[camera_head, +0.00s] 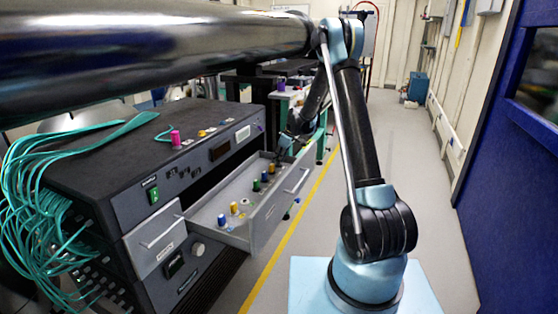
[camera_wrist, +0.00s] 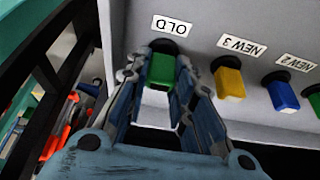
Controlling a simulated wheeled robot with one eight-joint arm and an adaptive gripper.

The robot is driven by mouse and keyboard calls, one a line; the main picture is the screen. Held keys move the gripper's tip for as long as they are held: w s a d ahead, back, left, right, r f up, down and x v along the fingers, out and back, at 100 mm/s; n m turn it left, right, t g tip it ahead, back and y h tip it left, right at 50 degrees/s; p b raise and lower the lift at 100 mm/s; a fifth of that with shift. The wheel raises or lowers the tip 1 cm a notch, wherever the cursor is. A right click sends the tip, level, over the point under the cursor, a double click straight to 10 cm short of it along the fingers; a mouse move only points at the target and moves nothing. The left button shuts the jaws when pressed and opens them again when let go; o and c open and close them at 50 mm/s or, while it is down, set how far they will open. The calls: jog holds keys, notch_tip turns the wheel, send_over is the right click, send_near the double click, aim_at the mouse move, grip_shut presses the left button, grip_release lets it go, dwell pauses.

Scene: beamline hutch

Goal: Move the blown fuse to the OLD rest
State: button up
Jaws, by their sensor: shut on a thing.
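A green fuse (camera_wrist: 161,72) is between the fingers of my gripper (camera_wrist: 163,84) in the wrist view, at the black rest under the OLD label (camera_wrist: 172,26). The fingers are shut on its sides. The fuse lines up with that rest, but I cannot tell whether it is fully seated. In the head view my gripper (camera_head: 286,147) is at the far end of the open drawer (camera_head: 262,229), and its fuse is hard to make out there.
Beside it in the wrist view are a yellow fuse (camera_wrist: 229,82) at NEW 3 and a blue fuse (camera_wrist: 281,95) at NEW 2. Nearer pieces (camera_head: 234,207) stand in the drawer's front. Teal cables (camera_head: 35,205) hang at the rack's left. The aisle floor is clear.

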jog(key=shift+f, duration=0.15)
jog(key=o, duration=1)
jog(key=shift+c, duration=0.2)
